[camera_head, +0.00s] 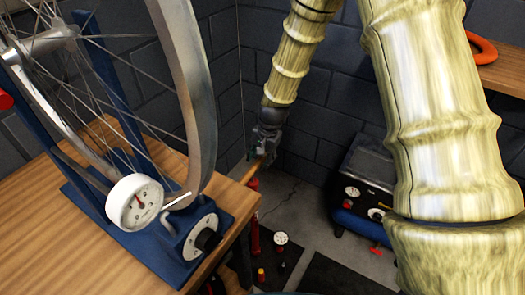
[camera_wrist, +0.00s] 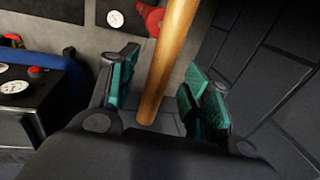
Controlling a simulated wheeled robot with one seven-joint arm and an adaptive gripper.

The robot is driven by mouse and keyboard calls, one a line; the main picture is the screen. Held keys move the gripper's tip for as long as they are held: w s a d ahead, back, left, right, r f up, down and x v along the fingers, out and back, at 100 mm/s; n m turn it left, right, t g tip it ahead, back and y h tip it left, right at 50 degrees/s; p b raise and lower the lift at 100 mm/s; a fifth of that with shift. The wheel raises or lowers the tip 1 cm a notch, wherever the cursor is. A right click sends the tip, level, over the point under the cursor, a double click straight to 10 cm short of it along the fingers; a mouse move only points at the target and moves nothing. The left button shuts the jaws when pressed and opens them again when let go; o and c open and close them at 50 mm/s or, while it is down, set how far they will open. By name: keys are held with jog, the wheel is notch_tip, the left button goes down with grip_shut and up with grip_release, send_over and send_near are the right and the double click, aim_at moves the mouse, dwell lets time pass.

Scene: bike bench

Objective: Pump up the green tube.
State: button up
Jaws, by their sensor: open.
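A floor pump with a red barrel (camera_head: 254,222) stands on the floor beyond the bench, with a wooden handle (camera_head: 249,175) at its top. My gripper (camera_head: 263,155) is down at the handle. In the wrist view the wooden handle (camera_wrist: 167,65) runs lengthwise between the teal pads of my open gripper (camera_wrist: 163,85). Gaps show on both sides, so the handle is not clamped. A red part of the pump (camera_wrist: 155,20) shows behind it. I do not see a green tube in either view.
A wooden bench (camera_head: 60,235) at left carries a blue truing stand (camera_head: 165,245) with a wheel (camera_head: 190,90) and dial. A compressor (camera_head: 365,190) stands right of the pump. An orange ring (camera_head: 482,48) lies on a shelf at top right. Block walls close off the corner behind.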

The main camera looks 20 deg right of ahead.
jog(key=shift+w+a+f, duration=0.1)
jog(key=shift+w+f, duration=0.05)
jog(key=shift+f, duration=0.6)
jog(key=shift+w+a+f, duration=0.1)
jog(key=shift+f, duration=0.6)
jog(key=shift+c, duration=0.2)
